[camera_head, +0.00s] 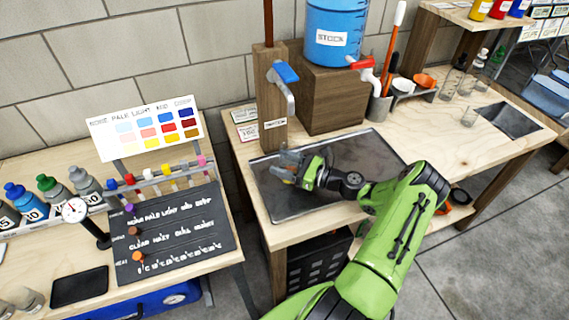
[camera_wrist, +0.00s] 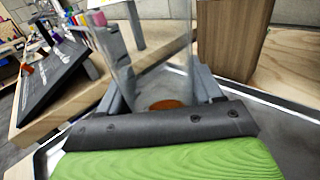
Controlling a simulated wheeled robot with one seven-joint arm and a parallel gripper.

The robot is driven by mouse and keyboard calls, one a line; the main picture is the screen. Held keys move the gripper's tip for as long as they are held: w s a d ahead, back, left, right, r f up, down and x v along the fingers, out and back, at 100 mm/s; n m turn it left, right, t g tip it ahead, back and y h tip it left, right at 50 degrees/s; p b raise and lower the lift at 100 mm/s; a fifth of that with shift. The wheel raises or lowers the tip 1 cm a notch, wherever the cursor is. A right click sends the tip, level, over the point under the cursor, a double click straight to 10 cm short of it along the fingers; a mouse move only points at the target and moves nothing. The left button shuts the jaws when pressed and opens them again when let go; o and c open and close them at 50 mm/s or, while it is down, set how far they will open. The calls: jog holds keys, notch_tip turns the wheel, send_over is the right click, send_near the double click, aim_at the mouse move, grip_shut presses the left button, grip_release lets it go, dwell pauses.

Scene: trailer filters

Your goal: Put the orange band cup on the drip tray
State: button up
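The orange band cup (camera_wrist: 160,60) is clear, with orange showing near its lower part (camera_wrist: 167,104) in the wrist view. It stands between the two fingers of my gripper (camera_wrist: 158,88), which appear closed on its sides. In the head view my gripper (camera_head: 287,168) is over the left part of the drip tray (camera_head: 300,207), a dark grey metal tray on the wooden bench. Only a small bit of orange shows at the fingers there. The gap between the cup's base and the tray is hidden, so I cannot tell whether they touch.
A wooden post with a blue-handled tap (camera_head: 284,73) stands behind the tray. A blue stock tank (camera_head: 333,30) sits on a wooden block (camera_head: 335,100) with a red-handled tap. The tray's front and right parts are clear.

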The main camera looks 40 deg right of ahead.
jog(key=o, duration=0.4)
jog(key=shift+s+d+r, duration=0.2)
jog(key=shift+s, duration=0.05)
jog(key=p+v, duration=0.1)
jog(key=v, duration=1)
jog(key=shift+s+d, duration=0.1)
jog(key=shift+s, duration=0.15)
jog(key=shift+f, duration=0.1)
